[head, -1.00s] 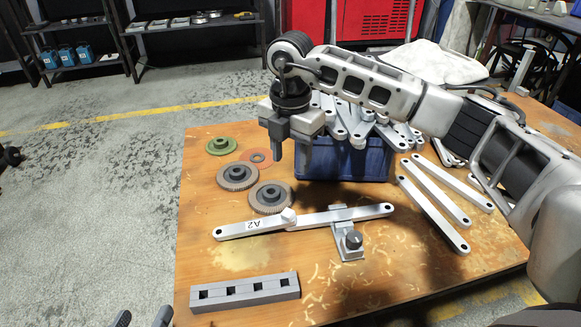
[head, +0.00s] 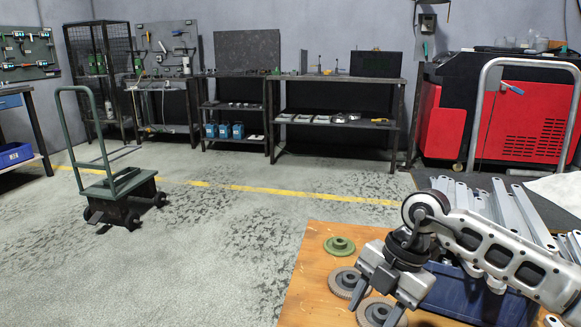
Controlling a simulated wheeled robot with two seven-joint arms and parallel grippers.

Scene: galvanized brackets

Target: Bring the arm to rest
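My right arm reaches in from the right edge of the head view. Its gripper (head: 375,308) hangs over the wooden table (head: 310,290) with its two fingers apart and nothing visible between them. It is in front of the blue bin (head: 465,298), which holds several galvanized brackets (head: 508,212) standing up out of it. The arm hides part of the bin and brackets. My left gripper is outside the view.
A green disc (head: 339,245) and two brown discs, one at the left (head: 345,282), lie near the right gripper. A green cart (head: 122,190) stands on the floor at left. Shelves and a red machine (head: 515,120) line the back wall. The floor between is clear.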

